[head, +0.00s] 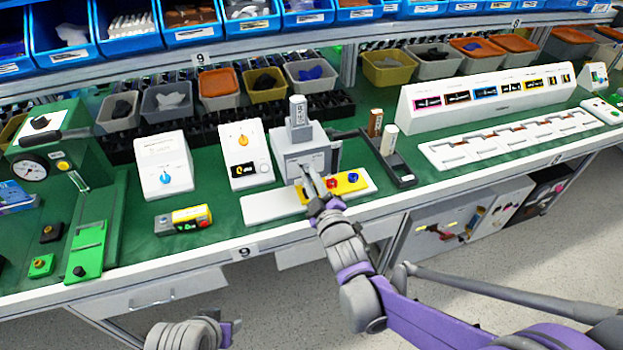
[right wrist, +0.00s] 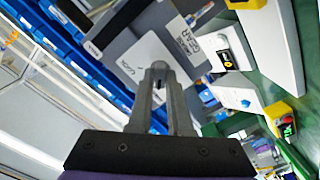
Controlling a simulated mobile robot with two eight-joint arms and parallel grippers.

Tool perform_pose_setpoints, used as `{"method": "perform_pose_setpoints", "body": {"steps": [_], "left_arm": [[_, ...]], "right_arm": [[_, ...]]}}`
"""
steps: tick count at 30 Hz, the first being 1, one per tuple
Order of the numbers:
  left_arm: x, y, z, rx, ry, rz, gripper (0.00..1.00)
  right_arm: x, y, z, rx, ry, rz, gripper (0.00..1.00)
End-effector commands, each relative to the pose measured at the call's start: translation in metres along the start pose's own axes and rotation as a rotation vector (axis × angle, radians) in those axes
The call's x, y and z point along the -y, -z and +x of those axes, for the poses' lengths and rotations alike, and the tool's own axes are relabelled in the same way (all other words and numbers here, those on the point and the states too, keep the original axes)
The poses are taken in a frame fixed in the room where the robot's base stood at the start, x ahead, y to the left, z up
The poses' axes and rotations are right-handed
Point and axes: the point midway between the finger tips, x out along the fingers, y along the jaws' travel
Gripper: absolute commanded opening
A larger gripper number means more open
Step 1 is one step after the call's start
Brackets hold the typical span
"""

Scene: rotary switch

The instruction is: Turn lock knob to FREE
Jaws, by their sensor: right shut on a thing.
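A grey machine (head: 302,150) stands on the green bench, on a white base with a yellow strip. My right gripper (head: 311,178) is at its front face. In the right wrist view, the right gripper (right wrist: 159,74) is shut on a small knob (right wrist: 158,85) on this grey face, with its fingers on either side. The knob is mostly hidden by the fingers, so its pointing direction cannot be told. White labels are on the face beside the fingertips; their text is hard to read.
The yellow strip (head: 350,183) with red and blue buttons lies just right of my gripper. White boxes with an orange knob (head: 243,141) and a blue knob (head: 165,180) stand to the left. A black tray (head: 400,170) is at the right.

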Motion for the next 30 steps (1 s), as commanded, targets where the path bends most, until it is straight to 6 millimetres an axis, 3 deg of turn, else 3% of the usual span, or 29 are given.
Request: {"method": "perform_pose_setpoints", "body": {"steps": [1, 2, 7, 15, 19, 30], "left_arm": [[0.000, 0.000, 0.000, 0.000, 0.000, 0.000, 0.50], [0.000, 0.000, 0.000, 0.000, 0.000, 0.000, 0.50], [0.000, 0.000, 0.000, 0.000, 0.000, 0.000, 0.50], [0.000, 0.000, 0.000, 0.000, 0.000, 0.000, 0.50], [0.000, 0.000, 0.000, 0.000, 0.000, 0.000, 0.50], [0.000, -0.001, 0.001, 0.000, 0.000, 0.000, 0.50]], "right_arm": [[0.000, 0.000, 0.000, 0.000, 0.000, -0.002, 0.00], [0.000, 0.000, 0.000, 0.000, 0.000, -0.002, 0.19], [0.000, 0.000, 0.000, 0.000, 0.000, -0.001, 0.47], [0.000, 0.000, -0.001, 0.000, 0.000, 0.000, 0.47], [0.000, 0.000, -0.010, 0.000, 0.000, -0.001, 0.47], [0.000, 0.000, -0.081, 0.000, 0.000, 0.000, 0.47]]}}
